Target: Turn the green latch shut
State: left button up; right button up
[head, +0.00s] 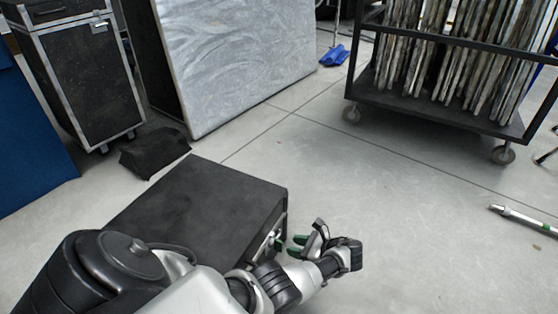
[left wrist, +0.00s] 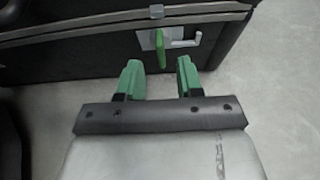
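The green latch (left wrist: 160,48) is a narrow handle hanging nearly upright on a bare metal plate on the side of a black case (head: 205,205). In the head view the latch (head: 279,243) shows small at the case's right side. My left gripper (head: 292,246) faces that side. In the left wrist view its two green fingers (left wrist: 160,76) are spread, with an empty gap between them. The latch is in line with this gap, just beyond the fingertips, and appears not touched. My right gripper is not in view.
A flight case (head: 85,85) and a large grey panel (head: 235,60) stand behind. A wheeled rack (head: 440,110) is at the back right. A white rod with green (head: 525,218) lies at the right. The floor (head: 400,220) right of my gripper is clear.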

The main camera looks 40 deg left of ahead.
aim_at(282, 244)
pick_arm(q)
jog(key=b+x, duration=0.1)
jog(key=x, duration=0.5)
jog(key=shift+a+f+b, duration=0.2)
jog(key=shift+a+b, duration=0.05)
jog(key=shift+b, duration=0.15)
grip_shut()
